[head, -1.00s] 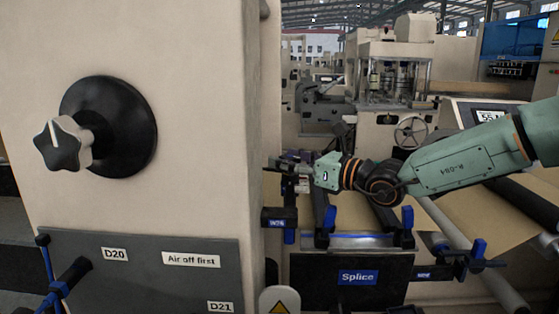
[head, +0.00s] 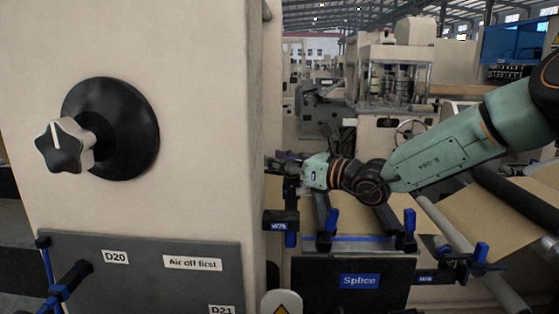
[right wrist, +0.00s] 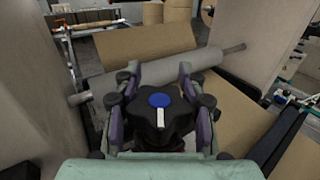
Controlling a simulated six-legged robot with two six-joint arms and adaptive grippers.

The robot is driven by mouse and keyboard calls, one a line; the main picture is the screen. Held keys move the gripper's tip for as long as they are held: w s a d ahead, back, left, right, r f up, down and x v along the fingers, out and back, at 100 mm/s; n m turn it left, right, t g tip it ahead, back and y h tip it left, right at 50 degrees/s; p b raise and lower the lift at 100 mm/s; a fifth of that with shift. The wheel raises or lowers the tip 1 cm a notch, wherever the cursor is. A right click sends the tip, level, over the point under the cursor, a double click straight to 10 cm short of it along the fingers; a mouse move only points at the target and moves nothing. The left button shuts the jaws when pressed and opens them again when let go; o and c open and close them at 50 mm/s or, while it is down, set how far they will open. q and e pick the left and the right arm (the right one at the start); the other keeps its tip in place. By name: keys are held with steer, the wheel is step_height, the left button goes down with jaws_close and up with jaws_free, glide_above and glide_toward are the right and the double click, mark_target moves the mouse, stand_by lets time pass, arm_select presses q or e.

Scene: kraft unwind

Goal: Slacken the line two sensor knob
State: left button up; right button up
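A black star knob with a blue cap and a white mark (right wrist: 160,108) sits between the two fingers of my right gripper (right wrist: 160,85) in the right wrist view. The fingers flank it closely on both sides; whether they press on it I cannot tell. In the head view my right gripper (head: 283,165) is small and seen side-on beyond the beige cabinet's edge, and the blue-capped knob cannot be made out there. My left gripper is not in view.
The beige cabinet (head: 205,70) fills the left, with a grey plate (head: 150,280) labelled D20 and "Air off first". Below my right arm is the Splice board (head: 330,290) with blue-handled clamps. Brown paper web (right wrist: 235,105) and rollers (right wrist: 150,75) lie around the gripper.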

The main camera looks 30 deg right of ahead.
steer(key=shift+w, duration=0.1)
jaws_close()
steer(key=shift+a+n+g+y, duration=0.1)
steer(key=shift+n+g+y, duration=0.35)
steer(key=shift+y, duration=0.25)
steer(key=shift+s+a+n+g+y+b, duration=0.15)
steer(key=shift+s+a+n+g+y, duration=0.25)
steer(key=shift+n+g+y, duration=1.4)
steer(key=shift+s+a+n+g+y+b, duration=0.15)
steer(key=shift+s+n+g+y, duration=0.3)
steer(key=shift+n+g+y, duration=1.35)
steer(key=shift+s+a+n+g+y+b, duration=0.15)
steer(key=shift+s+a+n+g+y, duration=0.4)
steer(key=shift+n+g, duration=1.35)
steer(key=shift+d+m+g+y, duration=0.25)
steer(key=shift+m+g, duration=0.1)
steer(key=shift+g, duration=0.5)
